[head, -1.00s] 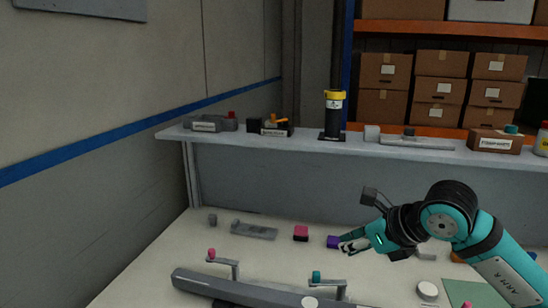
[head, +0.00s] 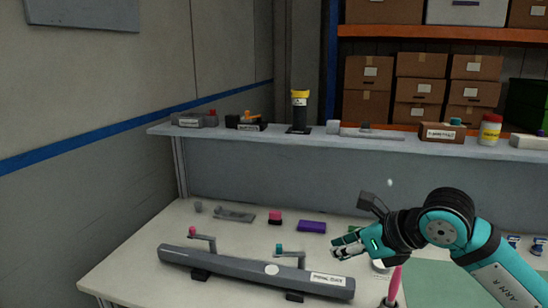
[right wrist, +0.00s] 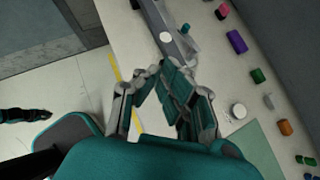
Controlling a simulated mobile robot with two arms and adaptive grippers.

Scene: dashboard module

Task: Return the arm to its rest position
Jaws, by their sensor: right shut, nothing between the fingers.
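My right arm comes in from the right in the head view. Its right gripper (head: 342,246) is shut and empty, held above the white worktable (head: 130,262). The purple block (head: 312,227) lies behind and to the left of the fingertips, apart from them. In the right wrist view the right gripper (right wrist: 165,76) has its fingers together with nothing between them, and the purple block (right wrist: 237,41) lies on the table beyond. My left gripper does not show in the head view.
The grey dashboard bar (head: 250,273) with two upright levers lies at the table's front left. A pink upright rod (head: 394,285) stands close below the right gripper. A shelf (head: 230,135) with several parts runs behind. A green mat (right wrist: 250,150) lies to the right.

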